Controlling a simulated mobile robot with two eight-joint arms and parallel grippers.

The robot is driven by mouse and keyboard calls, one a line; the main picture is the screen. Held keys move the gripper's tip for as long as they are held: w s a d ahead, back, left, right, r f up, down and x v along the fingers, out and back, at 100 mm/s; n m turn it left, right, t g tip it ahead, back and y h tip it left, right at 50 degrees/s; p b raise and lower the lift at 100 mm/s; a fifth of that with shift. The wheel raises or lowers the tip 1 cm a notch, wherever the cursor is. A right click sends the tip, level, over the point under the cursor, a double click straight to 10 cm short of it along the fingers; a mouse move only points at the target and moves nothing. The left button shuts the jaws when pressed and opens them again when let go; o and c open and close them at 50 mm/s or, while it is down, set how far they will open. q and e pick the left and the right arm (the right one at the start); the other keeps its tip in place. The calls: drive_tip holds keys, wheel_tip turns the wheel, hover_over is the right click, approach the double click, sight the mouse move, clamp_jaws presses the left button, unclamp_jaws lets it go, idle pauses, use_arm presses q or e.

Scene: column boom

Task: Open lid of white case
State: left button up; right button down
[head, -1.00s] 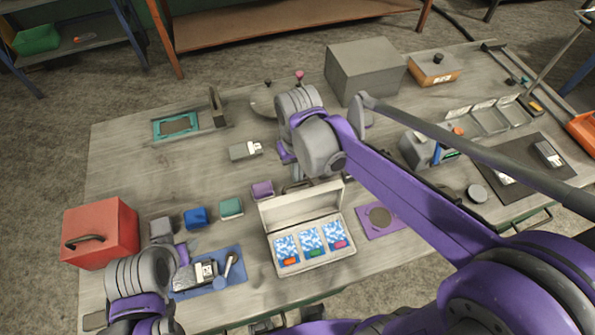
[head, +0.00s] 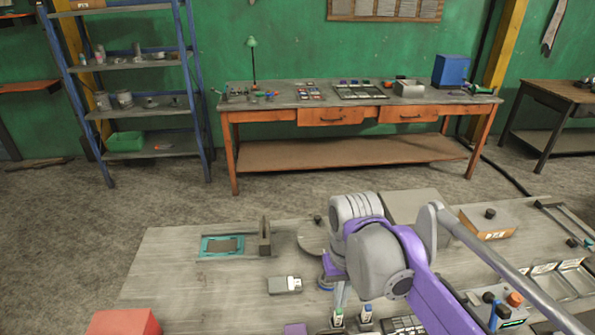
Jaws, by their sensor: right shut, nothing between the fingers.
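The white case is not in the head view now; it lies below the picture's lower edge. My right arm reaches in from the lower right. My right gripper (head: 338,290) hangs below the purple wrist at lower centre, pointing down. It is shut and appears empty, partly hidden by its own arm. My left gripper is out of view.
On the near workbench (head: 180,270) stand a teal-framed plate (head: 222,246), a grey stick-like block (head: 285,285), a red box (head: 123,323), a grey box (head: 410,203) and a wooden box (head: 488,220). A far desk (head: 350,150) and shelf (head: 140,110) stand behind across open floor.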

drive_tip(key=s+d+f+t, duration=0.5)
drive_tip(key=s+f, duration=0.4)
drive_tip(key=f, duration=0.1)
drive_tip(key=shift+s+d+f+m+t, duration=0.2)
drive_tip(key=shift+s+d+m+t, duration=0.1)
drive_tip(key=shift+s+d+t, duration=0.1)
drive_tip(key=c, duration=1.4)
unclamp_jaws()
drive_tip(key=shift+s+f, duration=0.1)
drive_tip(key=shift+f, duration=0.1)
drive_tip(key=o, duration=0.5)
drive_tip(key=shift+d, duration=0.1)
